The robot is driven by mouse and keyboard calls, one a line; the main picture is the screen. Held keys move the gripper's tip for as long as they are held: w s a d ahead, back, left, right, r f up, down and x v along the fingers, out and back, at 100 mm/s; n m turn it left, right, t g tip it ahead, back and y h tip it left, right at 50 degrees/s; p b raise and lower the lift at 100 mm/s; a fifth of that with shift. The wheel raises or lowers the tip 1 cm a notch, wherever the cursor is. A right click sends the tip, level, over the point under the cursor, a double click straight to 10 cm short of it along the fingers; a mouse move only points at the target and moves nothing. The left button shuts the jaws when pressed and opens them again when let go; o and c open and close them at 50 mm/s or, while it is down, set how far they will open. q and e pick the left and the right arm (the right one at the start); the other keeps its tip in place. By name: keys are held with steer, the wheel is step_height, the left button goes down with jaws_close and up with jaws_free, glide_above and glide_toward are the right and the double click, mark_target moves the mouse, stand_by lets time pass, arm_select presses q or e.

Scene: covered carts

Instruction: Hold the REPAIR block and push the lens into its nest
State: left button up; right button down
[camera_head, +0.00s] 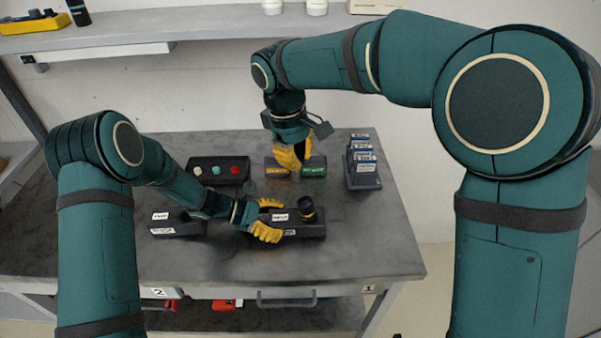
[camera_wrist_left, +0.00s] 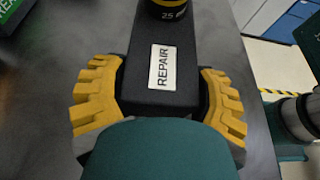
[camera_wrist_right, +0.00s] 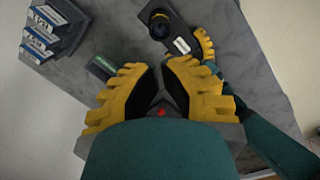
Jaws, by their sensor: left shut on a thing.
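The black REPAIR block (camera_head: 312,231) lies on the dark table, and its white label faces up in the left wrist view (camera_wrist_left: 150,105). My left gripper (camera_head: 272,227) is shut on the block, with yellow fingers on both sides of it. The black lens (camera_head: 307,209) stands at the block's far end, marked 25 with a yellow ring in the left wrist view (camera_wrist_left: 167,8). I cannot tell how deep it sits; its nest is hidden beneath it.
A rack of labelled cards (camera_head: 364,166) stands at the back right. A dark box with coloured buttons (camera_head: 218,170) is at the back left, another labelled block (camera_head: 176,225) at the left. The front right tabletop is clear.

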arm_select(q)
steer(key=shift+f, duration=0.1)
arm_select(e)
steer(key=shift+a+r, duration=0.1)
steer(key=shift+r, duration=0.6)
glide_above(304, 202)
steer(key=a, duration=0.1)
step_height(304, 202, down, 9)
steer(key=shift+r, duration=0.2)
steer(key=shift+d+f, duration=0.25)
steer(key=shift+f, duration=1.15)
steer(key=shift+d+f, duration=0.2)
steer(key=shift+f, duration=1.15)
arm_select(q)
steer(key=shift+s, duration=0.1)
arm_select(e)
steer(key=shift+d+f, duration=0.15)
steer(key=shift+f, duration=0.85)
step_height(304, 202, up, 15)
steer(key=a, duration=0.2)
steer(key=shift+a+f, duration=0.1)
arm_select(q)
steer(key=o, duration=1.3)
steer(key=shift+c, duration=0.2)
